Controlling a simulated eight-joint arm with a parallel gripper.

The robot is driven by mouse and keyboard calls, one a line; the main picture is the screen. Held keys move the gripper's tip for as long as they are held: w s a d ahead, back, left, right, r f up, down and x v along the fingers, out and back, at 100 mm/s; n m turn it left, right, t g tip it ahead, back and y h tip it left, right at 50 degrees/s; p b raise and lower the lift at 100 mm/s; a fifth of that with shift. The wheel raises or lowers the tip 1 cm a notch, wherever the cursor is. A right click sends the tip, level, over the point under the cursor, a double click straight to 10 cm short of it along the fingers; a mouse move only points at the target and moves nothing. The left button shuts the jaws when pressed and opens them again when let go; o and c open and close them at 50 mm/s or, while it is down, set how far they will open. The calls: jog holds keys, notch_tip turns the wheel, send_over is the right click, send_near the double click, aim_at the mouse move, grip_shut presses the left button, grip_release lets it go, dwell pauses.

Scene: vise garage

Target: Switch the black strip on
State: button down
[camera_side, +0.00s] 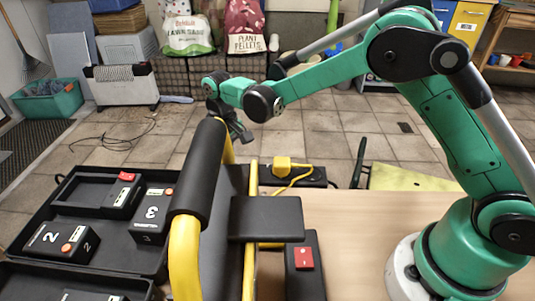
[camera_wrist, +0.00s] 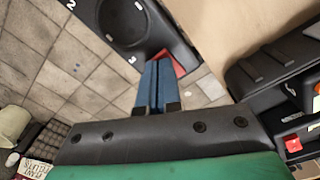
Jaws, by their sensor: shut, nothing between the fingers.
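A black strip (camera_side: 310,175) lies at the far edge of the table in the side view, with a yellow plug (camera_side: 283,164) in it. In the wrist view a black strip (camera_wrist: 165,28) shows a round socket, the numbers 2 and 3, and a red switch (camera_wrist: 178,67) at its end. My gripper (camera_side: 244,136) is shut and empty. In the wrist view its blue fingertips (camera_wrist: 155,66) overlap the strip's end and partly cover the red switch. I cannot tell whether they touch it, or which way the switch is tipped.
A black unit with a red switch (camera_side: 304,258) stands at the front. A yellow frame with a black padded bar (camera_side: 197,165) rises beside it. A black tray (camera_side: 104,250) at left holds numbered packs. The wooden tabletop (camera_side: 360,230) is clear at right.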

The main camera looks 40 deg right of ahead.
jog(key=shift+f, duration=0.2)
jog(key=shift+r, duration=3.55)
jog(key=s+d+r+m+t, duration=0.2)
jog(key=s+d+r+t, duration=0.25)
jog(key=s+r, duration=0.25)
jog(key=s+d+f+m+t, duration=0.1)
jog(key=s+d+t, duration=0.1)
jog(key=s, duration=0.6)
jog(key=shift+s+d+f+t, duration=0.2)
jog(key=shift+d+f+t, duration=0.15)
jog(key=shift+d, duration=0.5)
